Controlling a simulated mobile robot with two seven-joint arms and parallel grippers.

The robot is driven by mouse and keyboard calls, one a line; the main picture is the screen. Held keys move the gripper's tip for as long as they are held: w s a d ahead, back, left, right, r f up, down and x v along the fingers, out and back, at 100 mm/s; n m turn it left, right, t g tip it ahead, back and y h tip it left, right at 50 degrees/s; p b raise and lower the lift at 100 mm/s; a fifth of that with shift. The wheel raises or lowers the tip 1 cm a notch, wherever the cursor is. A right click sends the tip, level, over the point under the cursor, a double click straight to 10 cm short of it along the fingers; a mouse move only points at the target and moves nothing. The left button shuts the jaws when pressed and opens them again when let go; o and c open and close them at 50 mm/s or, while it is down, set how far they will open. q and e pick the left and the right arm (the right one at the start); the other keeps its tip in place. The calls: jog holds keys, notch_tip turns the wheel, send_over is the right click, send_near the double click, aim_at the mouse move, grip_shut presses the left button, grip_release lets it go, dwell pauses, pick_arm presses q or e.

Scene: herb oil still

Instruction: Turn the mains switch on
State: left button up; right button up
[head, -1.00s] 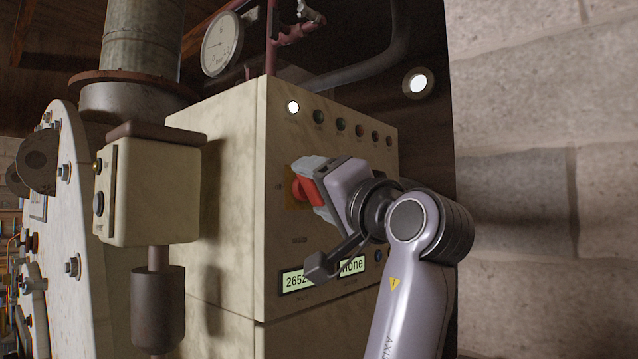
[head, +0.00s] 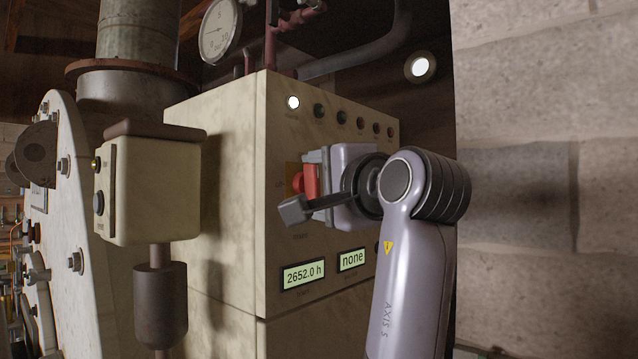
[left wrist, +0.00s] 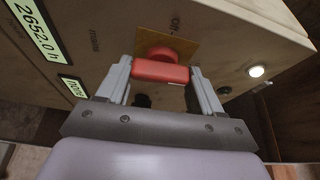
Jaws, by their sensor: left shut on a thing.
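The mains switch is a red rotary handle (head: 311,181) on a yellow plate (head: 291,172) on the front of the cream control cabinet. In the left wrist view the red handle (left wrist: 160,71) lies between the two grey fingers, with the yellow plate (left wrist: 182,45) behind it. My left gripper (head: 312,172) is shut on the handle, its fingers at the handle's two ends. The lettering by the plate is partly readable in the wrist view. My right gripper is not in view.
The cabinet (head: 232,130) carries a row of lamps, the leftmost lamp (head: 293,102) lit white. Displays below read "2652.0 h" (head: 303,274) and "none" (head: 352,259). A small switch box (head: 150,190) stands at left, a block wall (head: 540,110) at right.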

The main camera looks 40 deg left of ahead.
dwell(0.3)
pick_arm(q)
jog(key=o, duration=1)
jog(key=shift+o, duration=0.2)
